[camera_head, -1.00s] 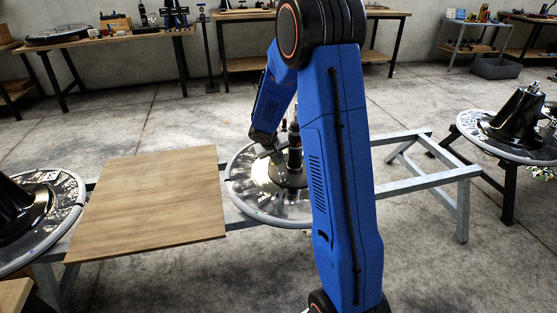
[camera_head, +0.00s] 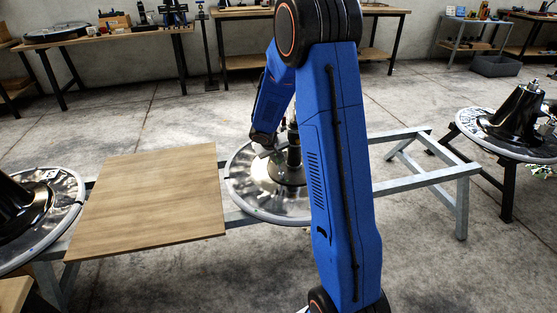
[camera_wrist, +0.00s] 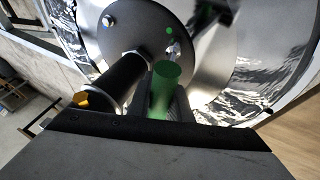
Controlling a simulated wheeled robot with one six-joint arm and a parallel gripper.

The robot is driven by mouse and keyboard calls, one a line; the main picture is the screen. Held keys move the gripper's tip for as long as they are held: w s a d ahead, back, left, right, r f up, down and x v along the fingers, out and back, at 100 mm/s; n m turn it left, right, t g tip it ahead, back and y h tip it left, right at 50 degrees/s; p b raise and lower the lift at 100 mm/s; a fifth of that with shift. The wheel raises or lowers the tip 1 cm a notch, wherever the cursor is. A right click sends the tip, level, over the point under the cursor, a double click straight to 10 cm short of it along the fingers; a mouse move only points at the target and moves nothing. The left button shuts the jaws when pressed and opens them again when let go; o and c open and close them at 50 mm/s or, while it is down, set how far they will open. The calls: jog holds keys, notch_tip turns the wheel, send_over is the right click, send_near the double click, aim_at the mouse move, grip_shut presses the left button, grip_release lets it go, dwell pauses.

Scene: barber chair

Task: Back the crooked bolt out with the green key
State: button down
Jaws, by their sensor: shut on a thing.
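The green key (camera_wrist: 166,88) stands up between the jaws of my gripper (camera_wrist: 164,104) in the wrist view. My gripper is shut on it. I cannot tell which bolt is crooked, or whether the key touches one. In the head view my wrist is over the middle chair base (camera_head: 244,190); my arm hides part of that base, and the key cannot be made out.
A black cylinder with a yellow hex end (camera_wrist: 82,99) is close to the gripper's left. A bare wooden board (camera_head: 150,205) lies left of the middle base. Other chair bases stand at far left (camera_head: 60,215) and right (camera_head: 510,125). A metal frame (camera_head: 425,185) extends right.

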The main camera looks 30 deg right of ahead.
jog(key=shift+w+a+n+t+y, duration=0.15)
jog(key=shift+n+y, duration=0.3)
jog(key=shift+n, duration=0.65)
jog(key=shift+s+a+n+t+y, duration=0.15)
jog(key=shift+n+y, duration=0.3)
jog(key=shift+n, duration=0.65)
jog(key=shift+w, duration=0.1)
jog(key=shift+a+n+y, duration=0.15)
jog(key=shift+n+y, duration=0.35)
jog(key=shift+n, duration=0.8)
jog(key=shift+a+f+n+y, duration=0.15)
jog(key=shift+n+y, duration=0.35)
jog(key=shift+n, duration=0.6)
jog(key=shift+s+a+n+y, duration=0.2)
jog(key=shift+n+y, duration=0.1)
jog(key=shift+n, duration=0.4)
jog(key=shift+s+a+r+n+y, duration=0.15)
jog(key=shift+r+n, duration=0.35)
jog(key=shift+r, duration=0.8)
jog(key=shift+d+r+n+y, duration=0.1)
jog(key=shift+r+n+y, duration=0.3)
jog(key=shift+r, duration=0.85)
